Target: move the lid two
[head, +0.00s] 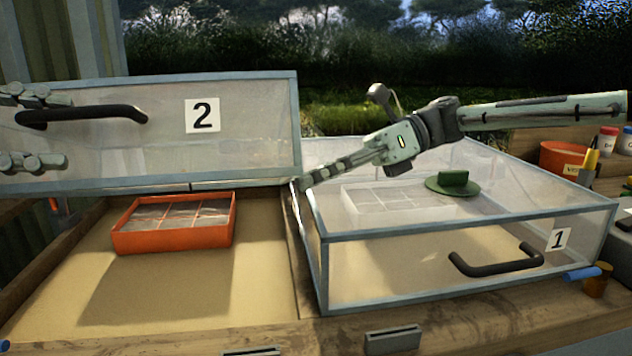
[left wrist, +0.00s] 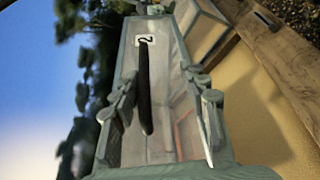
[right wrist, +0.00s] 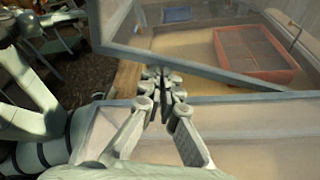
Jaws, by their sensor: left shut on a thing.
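Lid two (head: 240,140) is a clear panel with a grey frame and a "2" label, raised and tilted up over the left bin (head: 265,270). Its black handle (head: 82,114) faces forward. My left gripper (head: 32,128) is shut on lid two at the handle's left end, one finger above the handle and one below. The left wrist view shows the handle (left wrist: 144,90) between the fingers; the exact contact is unclear. My right gripper (head: 304,186) is at lid two's lower right corner, its fingertips together in the right wrist view (right wrist: 166,78). I cannot tell whether they touch the lid.
An orange divided tray (head: 170,238) sits in the left bin. An orange pot (head: 560,158) and bottles stand at the right. The left bin's front is clear.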

